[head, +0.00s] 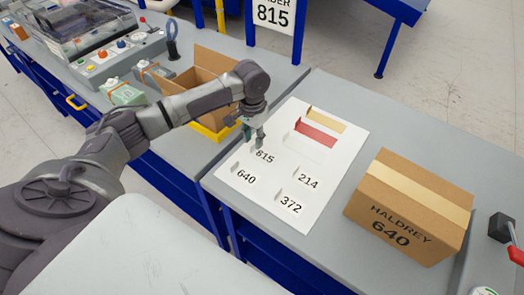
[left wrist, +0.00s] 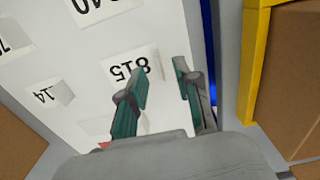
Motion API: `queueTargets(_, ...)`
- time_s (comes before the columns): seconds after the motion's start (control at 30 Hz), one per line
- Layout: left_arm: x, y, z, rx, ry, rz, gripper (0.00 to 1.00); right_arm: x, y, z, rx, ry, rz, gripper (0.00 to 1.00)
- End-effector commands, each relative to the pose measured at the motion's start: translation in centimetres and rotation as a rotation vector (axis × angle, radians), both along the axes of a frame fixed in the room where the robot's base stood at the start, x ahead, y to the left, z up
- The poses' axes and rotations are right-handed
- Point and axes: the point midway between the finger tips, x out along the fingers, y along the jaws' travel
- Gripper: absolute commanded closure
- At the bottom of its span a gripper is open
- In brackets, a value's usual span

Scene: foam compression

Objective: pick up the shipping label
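Several white shipping labels lie on a white board: label 815 (head: 265,156), label 640 (head: 245,177), label 214 (head: 307,183) and label 372 (head: 290,205). Each has a raised tab. My left gripper (head: 254,137) hangs over the board's left edge, just beyond label 815 in the head view. In the left wrist view the two green fingers of this gripper (left wrist: 168,85) are apart with nothing between them. Label 815 (left wrist: 128,70) shows there beside and partly behind one finger. My right gripper is not in view.
A closed carton marked HALDREY 640 (head: 408,208) stands right of the white board (head: 330,150). An open carton (head: 200,78) stands on the left bench, with a yellow edge (head: 212,132) beside it. Red and tan strips lie on the board.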

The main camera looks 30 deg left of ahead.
Motion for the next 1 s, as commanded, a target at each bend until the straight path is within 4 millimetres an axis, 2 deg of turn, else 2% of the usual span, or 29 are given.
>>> queueTargets(0.2,-0.1,0.0,-2.2,0.0,0.001,0.0,0.68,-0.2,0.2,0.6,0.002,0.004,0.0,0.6)
queueTargets(0.43,-0.1,0.0,-2.3,0.001,-0.001,0.0,0.68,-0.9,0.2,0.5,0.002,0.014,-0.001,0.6)
queueTargets(0.63,0.0,0.0,-2.3,0.0,-0.001,-0.001,1.0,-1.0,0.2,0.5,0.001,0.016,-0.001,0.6)
queueTargets(1.0,0.0,0.0,-2.2,0.0,-0.001,-0.001,1.0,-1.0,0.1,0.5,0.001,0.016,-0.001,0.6)
